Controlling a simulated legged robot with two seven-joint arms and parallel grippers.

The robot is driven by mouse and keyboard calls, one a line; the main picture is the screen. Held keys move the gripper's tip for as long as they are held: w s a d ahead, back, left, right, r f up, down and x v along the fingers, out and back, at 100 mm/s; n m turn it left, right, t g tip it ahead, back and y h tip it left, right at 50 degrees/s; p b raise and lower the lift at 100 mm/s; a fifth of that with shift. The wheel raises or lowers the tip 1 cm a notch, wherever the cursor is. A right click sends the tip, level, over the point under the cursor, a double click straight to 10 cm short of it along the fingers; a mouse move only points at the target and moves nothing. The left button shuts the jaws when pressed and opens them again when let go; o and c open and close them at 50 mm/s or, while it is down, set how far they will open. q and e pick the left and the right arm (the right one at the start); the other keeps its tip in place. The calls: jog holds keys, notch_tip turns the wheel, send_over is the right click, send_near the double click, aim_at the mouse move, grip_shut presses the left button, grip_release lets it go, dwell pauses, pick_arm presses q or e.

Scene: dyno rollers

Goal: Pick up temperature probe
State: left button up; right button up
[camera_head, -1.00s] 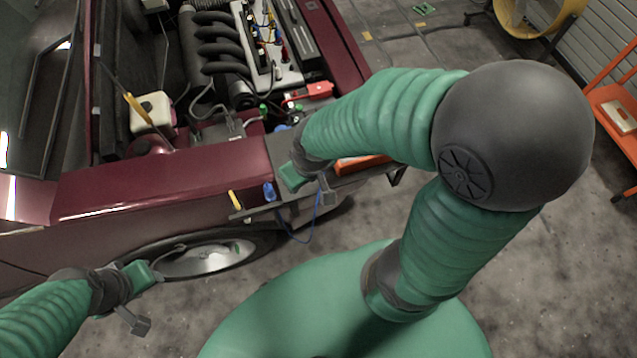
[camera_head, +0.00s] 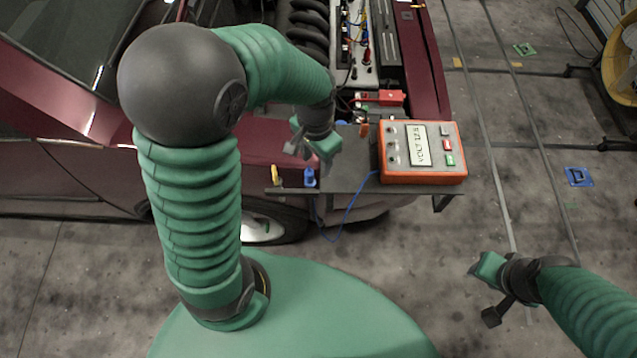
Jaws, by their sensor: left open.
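A blue handle-like piece (camera_head: 310,177) and a yellow one (camera_head: 276,175) stand at the left end of a grey shelf (camera_head: 345,177) by the car. I cannot tell for sure which is the temperature probe. A blue cable links an orange meter (camera_head: 424,175) on the shelf to the area by the blue piece. My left gripper (camera_head: 308,150) is open and empty, pointing down just above and behind the blue piece, apart from it as far as I can see. My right gripper (camera_head: 484,293) is open and empty over the floor at lower right.
The dark red car (camera_head: 90,185) with its open engine bay (camera_head: 352,60) lies behind the shelf. A red clamp-like part (camera_head: 391,97) is near the meter. A yellow round object (camera_head: 622,70) stands at far right.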

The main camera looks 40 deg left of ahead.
aim_at(309, 171)
pick_arm(q)
jog(key=a+f, duration=0.1)
jog(key=f, duration=0.1)
jog(key=a+f, duration=0.1)
jog(key=f, duration=0.2)
jog(key=a+f, duration=0.1)
jog(key=f, duration=0.1)
jog(key=shift+a+f, duration=0.15)
jog(key=shift+a, duration=0.25)
jog(key=shift+w+d+f, duration=0.1)
jog(key=shift+d+f, duration=0.15)
jog(key=shift+d+r, duration=0.2)
jog(key=shift+d, duration=0.55)
jog(key=shift+d+r, duration=0.1)
jog(key=shift+d, duration=0.15)
jog(key=shift+c, duration=0.8)
jog(key=shift+d, duration=0.1)
jog(key=shift+c, duration=1.2)
jog(key=shift+a, duration=0.2)
jog(key=shift+c, duration=1.1)
jog(key=shift+a, duration=0.35)
jog(key=shift+c, duration=1.3)
jog(key=shift+a+f, duration=0.2)
jog(key=shift+a, duration=0.1)
grip_shut()
jog(key=shift+d, duration=0.4)
pick_arm(e)
jog(key=shift+a+r, duration=0.25)
jog(key=shift+a, duration=0.75)
